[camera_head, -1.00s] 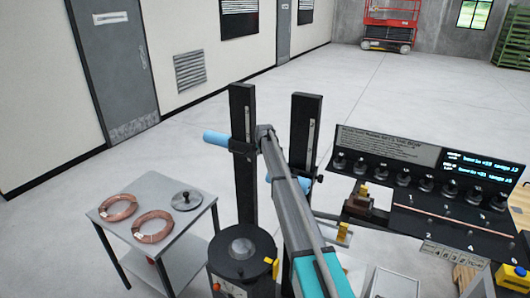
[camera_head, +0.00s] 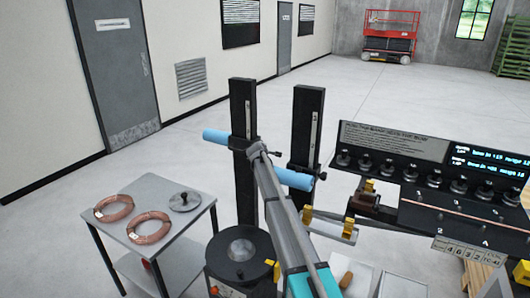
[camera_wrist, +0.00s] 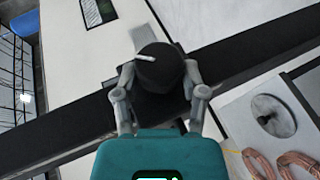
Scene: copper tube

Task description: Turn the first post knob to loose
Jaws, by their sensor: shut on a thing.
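The first post (camera_head: 242,105) is a tall black upright on the left, with a pale scale strip. The second post (camera_head: 309,115) stands to its right. A light blue bar (camera_head: 293,179) runs across both posts. My gripper (camera_head: 258,149) is at the first post, and its fingers hide the knob there in the head view. In the wrist view, the first post knob (camera_wrist: 160,68) is round and black with a white pointer mark. My gripper (camera_wrist: 160,80) has one finger on each side of it, shut on it. The black post (camera_wrist: 235,57) runs diagonally behind.
A grey side table (camera_head: 180,238) at left holds two copper coils (camera_head: 114,208) (camera_head: 149,227) and a metal disc (camera_head: 185,201). A black drum (camera_head: 240,268) stands below the first post. A black control panel (camera_head: 390,150) with knobs and displays is at right.

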